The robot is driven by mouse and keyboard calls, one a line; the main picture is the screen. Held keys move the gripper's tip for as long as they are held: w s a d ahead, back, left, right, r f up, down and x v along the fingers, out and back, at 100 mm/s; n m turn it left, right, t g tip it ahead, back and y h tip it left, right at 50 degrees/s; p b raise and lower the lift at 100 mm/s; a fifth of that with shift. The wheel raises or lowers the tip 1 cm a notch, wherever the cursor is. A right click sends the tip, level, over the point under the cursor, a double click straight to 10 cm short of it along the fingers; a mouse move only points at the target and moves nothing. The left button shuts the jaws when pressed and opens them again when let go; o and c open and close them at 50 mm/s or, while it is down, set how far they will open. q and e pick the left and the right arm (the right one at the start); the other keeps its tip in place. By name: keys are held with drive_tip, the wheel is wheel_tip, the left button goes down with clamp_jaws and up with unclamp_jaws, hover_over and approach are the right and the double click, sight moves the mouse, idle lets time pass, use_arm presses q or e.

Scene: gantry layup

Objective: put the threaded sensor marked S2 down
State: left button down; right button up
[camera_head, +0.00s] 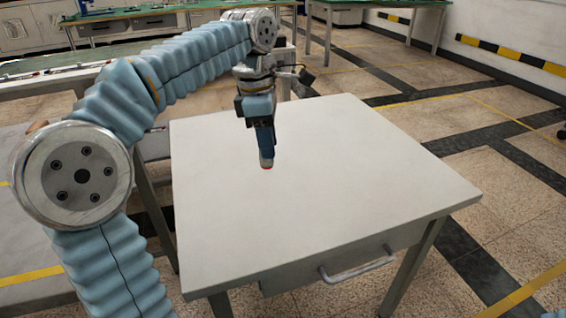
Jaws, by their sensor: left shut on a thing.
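My left gripper (264,138) points down over the left back part of a white table (340,190). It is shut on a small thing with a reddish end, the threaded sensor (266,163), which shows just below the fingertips. Most of the sensor is hidden by the fingers, and no S2 marking can be read. I cannot tell whether its lower end touches the tabletop or hangs above it. My right gripper is not in view.
The tabletop is bare and free. A drawer with a metal handle (357,270) is on its front side. Behind at the left is a long grey bench (60,85), and green-topped benches (150,14) stand farther back. Open floor lies to the right.

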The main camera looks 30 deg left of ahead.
use_arm(q)
drive_tip(key=f, duration=0.2)
drive_tip(key=w+d+f, duration=0.1)
drive_tip(key=f, duration=0.1)
drive_tip(key=w+d+f, duration=0.1)
drive_tip(key=f, duration=0.1)
drive_tip(key=shift+w+f+b, duration=0.15)
drive_tip(key=shift+w+b, duration=0.05)
drive_tip(key=shift+b, duration=0.1)
drive_tip(key=shift+f, duration=0.25)
drive_tip(key=shift+f, duration=0.1)
drive_tip(key=c, duration=0.8)
unclamp_jaws()
wheel_tip(320, 180, up, 12)
drive_tip(key=a+p, duration=0.1)
drive_tip(key=p, duration=0.1)
drive_tip(key=shift+s+a+p, duration=0.15)
drive_tip(key=shift+s+p, duration=0.15)
drive_tip(key=shift+s, duration=0.05)
